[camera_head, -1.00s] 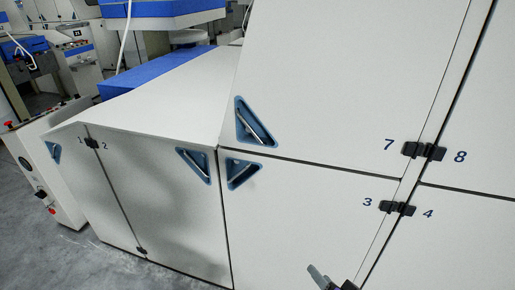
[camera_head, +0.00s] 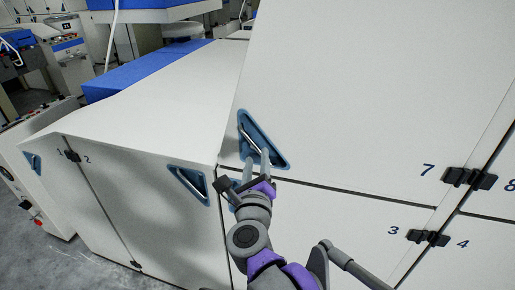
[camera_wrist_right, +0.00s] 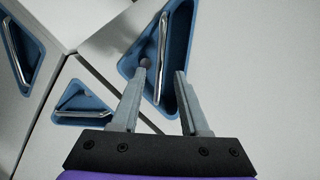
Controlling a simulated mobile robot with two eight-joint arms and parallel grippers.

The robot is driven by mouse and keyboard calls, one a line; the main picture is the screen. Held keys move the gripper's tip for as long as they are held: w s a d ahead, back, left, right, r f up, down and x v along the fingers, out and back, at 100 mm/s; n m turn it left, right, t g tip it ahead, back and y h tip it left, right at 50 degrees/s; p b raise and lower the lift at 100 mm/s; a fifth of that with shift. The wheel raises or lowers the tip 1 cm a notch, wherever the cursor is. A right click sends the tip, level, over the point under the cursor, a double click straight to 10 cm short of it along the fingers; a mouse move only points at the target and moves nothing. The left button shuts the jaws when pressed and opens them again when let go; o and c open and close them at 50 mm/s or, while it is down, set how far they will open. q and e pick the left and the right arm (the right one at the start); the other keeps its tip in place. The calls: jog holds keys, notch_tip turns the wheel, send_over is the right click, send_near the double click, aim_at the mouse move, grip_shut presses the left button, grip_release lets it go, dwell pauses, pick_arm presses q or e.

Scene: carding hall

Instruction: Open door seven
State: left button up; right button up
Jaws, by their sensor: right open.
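Door seven (camera_head: 360,90) is the large upper white panel, labelled 7 near a black hinge (camera_head: 456,175) at its right. It looks shut. Its handle is a metal bar in a blue triangular recess (camera_head: 273,150) at the door's lower left corner; the recess also shows in the wrist view (camera_wrist_right: 180,45). My right gripper (camera_head: 257,157) is at this recess with its fingers apart. In the right wrist view the bar (camera_wrist_right: 162,55) lies between the two fingertips (camera_wrist_right: 163,72), and a gap shows on both sides. My left gripper is not in view.
Door three (camera_head: 335,215) is just below, its blue handle recess (camera_wrist_right: 82,103) close under my gripper. Door two (camera_head: 155,200), with another recess (camera_head: 189,183), is at the left. A sloping white top (camera_head: 165,110) and blue block (camera_head: 145,75) lie behind. Grey floor shows at lower left.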

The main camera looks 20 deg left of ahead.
aim_at(257, 150)
jog(key=x, duration=0.5)
grip_shut()
dwell(1.4)
